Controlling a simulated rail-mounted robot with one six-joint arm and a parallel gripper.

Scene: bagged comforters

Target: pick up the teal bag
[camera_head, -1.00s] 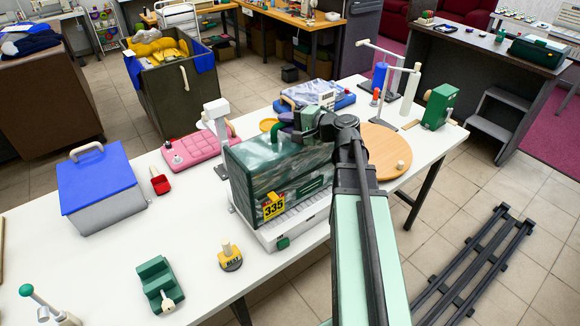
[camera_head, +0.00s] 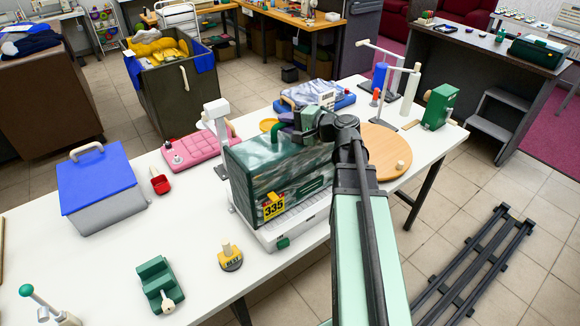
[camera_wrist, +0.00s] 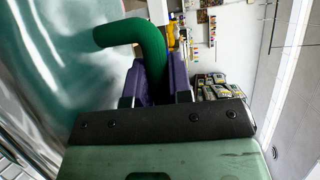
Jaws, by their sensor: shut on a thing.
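The teal bag (camera_head: 250,165) is a glossy, clear-wrapped box shape with a yellow "335" tag and a green tube handle on top. It stands upright at the white scale (camera_head: 300,228) on the table; whether its base touches the scale is hard to tell. My gripper (camera_head: 287,128) is at the top of the bag. In the wrist view, the purple fingers (camera_wrist: 155,88) are closed around one end of the green handle (camera_wrist: 130,33). The bag's glossy side (camera_wrist: 50,60) fills the left of that view. My arm covers part of the bag's right side.
A pink pad (camera_head: 195,149) lies just behind left, and a blue-lidded box (camera_head: 100,185) stands further left. A round wooden board (camera_head: 385,150) is right of my arm. A green stapler-like thing (camera_head: 157,280) and a yellow-topped weight (camera_head: 230,258) stand in front.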

